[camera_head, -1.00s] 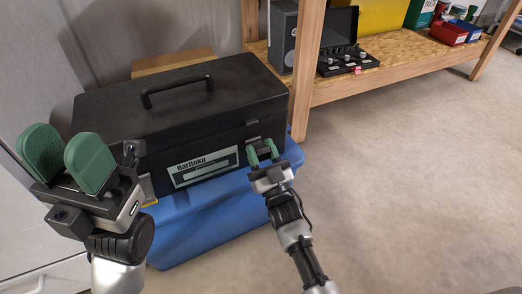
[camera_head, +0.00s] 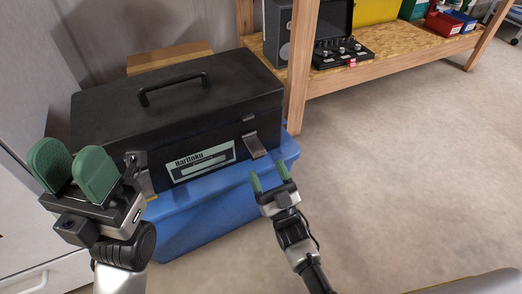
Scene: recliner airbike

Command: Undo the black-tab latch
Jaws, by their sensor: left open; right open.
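A black toolbox (camera_head: 185,112) with a label on its front holds the latches. The right front latch (camera_head: 254,146) shows a metallic flap that tilts outward and down from the box front, with a small dark catch (camera_head: 248,118) above it. My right gripper (camera_head: 270,181) is open and empty, in front of and below this latch, apart from it. My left gripper (camera_head: 73,168) is open and empty at the left, in front of the box's left end. Another latch (camera_head: 138,160) shows beside the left gripper, partly hidden. I cannot tell which latch has the black tab.
The toolbox stands on a blue bin (camera_head: 205,208). A cardboard box (camera_head: 165,60) is behind it. A wooden shelf (camera_head: 400,62) with a dark case and coloured bins stands at the right, its post near the toolbox's right end. The floor (camera_head: 400,170) at right is clear.

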